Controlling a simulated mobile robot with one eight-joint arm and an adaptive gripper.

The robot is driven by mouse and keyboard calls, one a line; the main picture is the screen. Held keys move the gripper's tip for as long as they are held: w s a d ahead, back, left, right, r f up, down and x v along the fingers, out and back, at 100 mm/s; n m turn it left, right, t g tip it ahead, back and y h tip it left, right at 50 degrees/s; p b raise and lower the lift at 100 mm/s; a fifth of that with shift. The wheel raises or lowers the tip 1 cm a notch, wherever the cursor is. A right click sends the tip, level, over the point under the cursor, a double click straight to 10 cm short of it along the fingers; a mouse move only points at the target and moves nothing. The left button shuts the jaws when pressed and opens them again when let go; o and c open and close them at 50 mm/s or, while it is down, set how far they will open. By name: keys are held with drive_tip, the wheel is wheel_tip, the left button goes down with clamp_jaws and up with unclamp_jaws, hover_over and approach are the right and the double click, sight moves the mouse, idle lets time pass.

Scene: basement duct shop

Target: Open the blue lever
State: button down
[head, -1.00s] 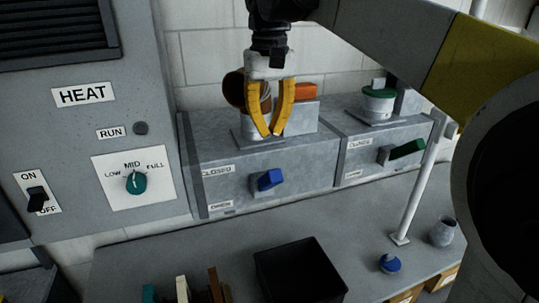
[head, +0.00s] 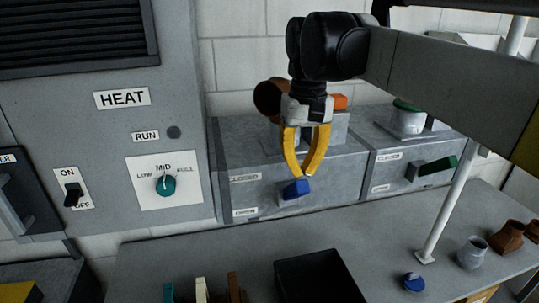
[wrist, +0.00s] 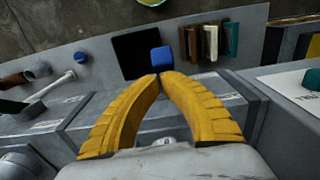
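The blue lever (head: 296,188) sits on the front of a grey metal duct box (head: 345,168), pointing right and slightly upward. To its left are a CLOSED label (head: 244,178) above and an OPEN label (head: 245,211) below. My gripper (head: 302,175) has yellow fingers curving together and points down, its tips just above the lever in the head view. In the wrist view the fingertips (wrist: 161,75) nearly meet, with nothing seen held between them. The blue lever (wrist: 162,58) shows just beyond the tips; whether they touch it cannot be told.
A second box with a green lever (head: 438,168) is to the right. A white post (head: 447,205) stands on the bench (head: 385,238). A black bin (head: 318,278) and a blue-topped item (head: 413,281) are in front. The HEAT panel (head: 120,150) is at left.

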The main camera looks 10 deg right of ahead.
sight(306, 180)
drive_tip(key=shift+s+f+t, duration=0.25)
drive_tip(key=shift+s+t, duration=0.15)
drive_tip(key=shift+s, duration=0.05)
drive_tip(key=shift+f, duration=0.1)
drive_tip(key=shift+s+f+t+b, duration=0.5)
drive_tip(key=shift+s+f+t, duration=0.1)
drive_tip(key=shift+s+t, duration=0.25)
drive_tip(key=s+f+t+b, duration=0.3)
drive_tip(key=f+t, duration=0.3)
drive_tip(key=f, duration=0.3)
drive_tip(key=shift+s+t, duration=0.35)
drive_tip(key=shift+s, duration=0.3)
